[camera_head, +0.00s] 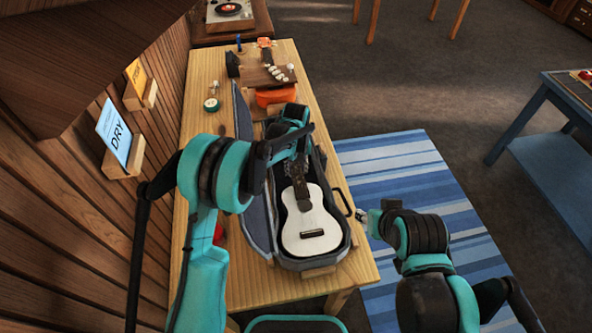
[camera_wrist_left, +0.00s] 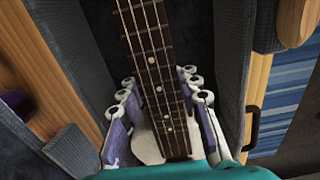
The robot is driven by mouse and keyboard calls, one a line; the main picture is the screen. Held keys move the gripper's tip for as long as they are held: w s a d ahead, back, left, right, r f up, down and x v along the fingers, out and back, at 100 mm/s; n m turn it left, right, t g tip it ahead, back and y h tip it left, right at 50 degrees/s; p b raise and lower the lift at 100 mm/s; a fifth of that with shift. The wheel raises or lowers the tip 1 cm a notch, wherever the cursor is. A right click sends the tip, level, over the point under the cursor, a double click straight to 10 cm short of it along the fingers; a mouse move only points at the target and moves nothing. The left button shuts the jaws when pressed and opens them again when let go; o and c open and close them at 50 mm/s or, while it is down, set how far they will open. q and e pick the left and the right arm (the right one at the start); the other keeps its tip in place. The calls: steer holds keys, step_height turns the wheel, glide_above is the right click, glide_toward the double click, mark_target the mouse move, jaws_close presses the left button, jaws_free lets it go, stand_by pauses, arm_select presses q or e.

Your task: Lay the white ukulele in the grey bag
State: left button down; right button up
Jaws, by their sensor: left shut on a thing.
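The white ukulele (camera_head: 312,228) lies along the open grey bag, its body inside the near end of the walls. The bag (camera_head: 268,206) rests on the wooden table, its lid swung up on the left. My left gripper (camera_head: 298,172) is over the bag, shut on the ukulele's neck. In the left wrist view its fingers (camera_wrist_left: 160,115) flank the dark fretboard (camera_wrist_left: 150,60). I cannot tell whether the ukulele's back touches the bag's floor. My arm hides the headstock in the head view. My right gripper (camera_head: 366,214) is just right of the bag; its jaws are too small to read.
A slatted wall with a DRY sign (camera_head: 114,132) borders the left. A striped rug (camera_head: 400,170) and open floor lie right; a blue table (camera_head: 550,150) stands beyond.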

arm_select(q)
steer(key=c, duration=1)
jaws_free()
steer(key=shift+r, duration=0.2)
steer(key=shift+r+p, duration=0.55)
steer(key=shift+r, duration=0.35)
steer(key=shift+r+p, duration=0.75)
steer(key=shift+r, duration=0.5)
